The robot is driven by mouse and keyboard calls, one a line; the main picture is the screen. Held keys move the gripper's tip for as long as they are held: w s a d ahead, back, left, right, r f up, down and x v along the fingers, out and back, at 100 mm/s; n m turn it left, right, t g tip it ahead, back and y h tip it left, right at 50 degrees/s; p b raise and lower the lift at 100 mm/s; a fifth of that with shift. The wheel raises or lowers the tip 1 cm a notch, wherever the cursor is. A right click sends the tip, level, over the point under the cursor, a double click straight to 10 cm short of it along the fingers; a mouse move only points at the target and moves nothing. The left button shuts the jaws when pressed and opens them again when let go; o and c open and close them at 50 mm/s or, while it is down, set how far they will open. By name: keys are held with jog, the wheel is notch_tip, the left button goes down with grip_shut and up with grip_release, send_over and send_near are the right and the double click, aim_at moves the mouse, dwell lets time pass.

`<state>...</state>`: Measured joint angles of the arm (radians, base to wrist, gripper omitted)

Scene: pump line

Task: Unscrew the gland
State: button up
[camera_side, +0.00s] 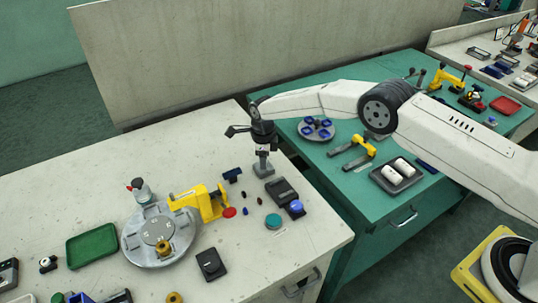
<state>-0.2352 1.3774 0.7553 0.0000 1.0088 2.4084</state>
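The gland is not clearly identifiable at this size. A small brass-coloured ring-like part (164,248) sits on the front of a round grey plate (137,246), and may be it. A similar brass part (174,297) stands on the bench at the bottom edge. My gripper (262,160) points down over the right part of the white bench, well to the right of the round plate and above its level. A grey block-like shape (264,170) is right below or between the fingers. I cannot tell whether it is held, or how far the fingers are apart.
A yellow tool-like unit (208,202) stands at the round plate's right, with a grey-and-red upright part (141,190) behind. A green tray (92,246), a black box (211,264) and a teal disc (273,221) lie around. A green bench (335,205) adjoins at right. The bench's back left is clear.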

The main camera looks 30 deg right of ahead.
grip_shut()
jog(key=shift+n, duration=0.3)
jog(key=n, duration=0.6)
jog(key=shift+n, duration=0.3)
jog(key=shift+o, duration=1.3)
grip_release()
jog(key=shift+r, duration=0.1)
jog(key=shift+r, duration=2.2)
jog(key=shift+n, duration=0.3)
